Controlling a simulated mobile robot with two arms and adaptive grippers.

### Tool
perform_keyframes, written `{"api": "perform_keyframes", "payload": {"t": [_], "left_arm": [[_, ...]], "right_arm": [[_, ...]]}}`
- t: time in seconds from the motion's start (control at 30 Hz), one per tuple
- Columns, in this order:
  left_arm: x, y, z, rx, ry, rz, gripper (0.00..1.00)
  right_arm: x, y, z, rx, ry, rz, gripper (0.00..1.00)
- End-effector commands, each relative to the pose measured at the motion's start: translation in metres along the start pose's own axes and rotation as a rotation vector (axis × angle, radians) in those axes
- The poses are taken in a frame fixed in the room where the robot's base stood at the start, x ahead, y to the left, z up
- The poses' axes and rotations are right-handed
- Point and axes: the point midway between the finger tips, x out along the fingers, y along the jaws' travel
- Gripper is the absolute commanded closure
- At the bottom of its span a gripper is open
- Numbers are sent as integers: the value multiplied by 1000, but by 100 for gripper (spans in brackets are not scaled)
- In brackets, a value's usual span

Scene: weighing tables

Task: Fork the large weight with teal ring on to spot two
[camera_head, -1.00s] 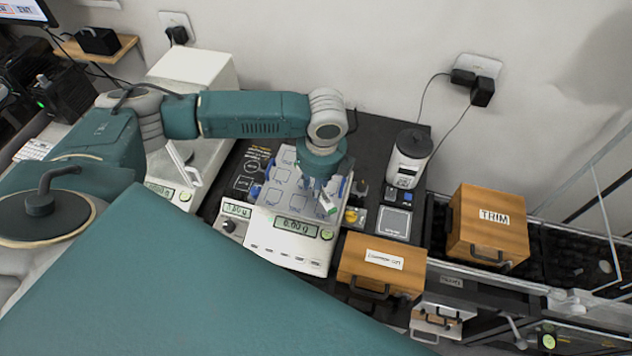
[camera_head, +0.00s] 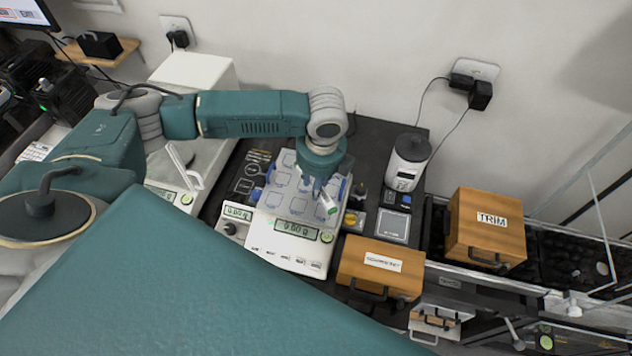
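My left arm comes in from the left, and its gripper (camera_head: 325,196) points down over the right part of the balance's marked plate (camera_head: 283,208). The fingers are small and partly hidden by the wrist, so I cannot tell whether they are open or shut. The balance (camera_head: 290,244) has a lit display on its front. Its plate carries several outlined square spots; the number on each is too small to read. I cannot make out the large weight with the teal ring or a fork. My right gripper is not in view.
A wooden box (camera_head: 378,284) stands right of the balance, and a wooden TRIM box (camera_head: 486,245) stands farther right. A white canister (camera_head: 407,172) and a small grey-topped device (camera_head: 393,225) stand behind. Another white instrument (camera_head: 165,196) is at left.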

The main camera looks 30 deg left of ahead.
Motion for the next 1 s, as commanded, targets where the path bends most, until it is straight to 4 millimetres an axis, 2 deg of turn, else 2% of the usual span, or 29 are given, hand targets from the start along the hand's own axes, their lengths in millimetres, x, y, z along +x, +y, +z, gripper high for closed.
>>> {"api": "perform_keyframes", "payload": {"t": [1.0], "left_arm": [[-30, -1, 5, -1, -1, -2, 100]], "right_arm": [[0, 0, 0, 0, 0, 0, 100]]}}
